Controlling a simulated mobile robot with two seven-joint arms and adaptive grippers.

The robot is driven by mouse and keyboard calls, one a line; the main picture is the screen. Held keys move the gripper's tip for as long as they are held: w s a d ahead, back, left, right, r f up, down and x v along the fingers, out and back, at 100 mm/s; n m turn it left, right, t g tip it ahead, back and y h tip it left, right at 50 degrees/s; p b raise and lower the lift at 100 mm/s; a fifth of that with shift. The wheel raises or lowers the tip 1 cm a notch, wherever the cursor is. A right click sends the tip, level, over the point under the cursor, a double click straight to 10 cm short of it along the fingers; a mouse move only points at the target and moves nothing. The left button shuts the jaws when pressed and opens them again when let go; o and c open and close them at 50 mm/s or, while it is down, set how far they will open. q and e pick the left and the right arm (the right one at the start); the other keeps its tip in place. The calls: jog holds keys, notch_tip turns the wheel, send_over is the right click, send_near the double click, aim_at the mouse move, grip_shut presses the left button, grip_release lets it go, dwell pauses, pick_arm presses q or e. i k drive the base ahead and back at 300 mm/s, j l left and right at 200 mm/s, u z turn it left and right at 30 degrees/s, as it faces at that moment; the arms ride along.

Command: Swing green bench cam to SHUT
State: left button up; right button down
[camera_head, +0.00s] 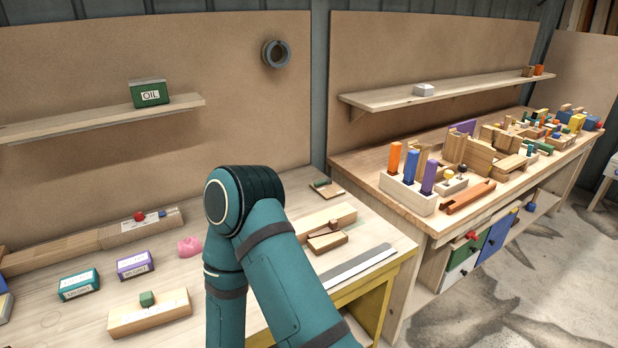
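I cannot tell for certain which green part is the bench cam, and I can read no SHUT mark. A green piece (321,183) lies on a small wooden plate (328,191) at the back right of the same bench. One of my teal arms rises in the middle and bends over the bench, hiding part of it. Neither gripper shows in this view.
Near the arm are a pink object (189,246), a purple box (135,265) and a teal box (79,285). A wooden block (326,219) and a grey strip (357,262) lie right of it. A second bench at right is crowded with blocks.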

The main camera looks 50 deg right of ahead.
aim_at(327, 180)
jog(key=k+l+u, duration=0.15)
jog(key=l, duration=0.25)
jog(key=k+l+u, duration=0.15)
jog(key=k+l, duration=0.2)
jog(key=k+l+u, duration=0.1)
jog(key=k+l, duration=1.2)
jog(key=l, duration=0.15)
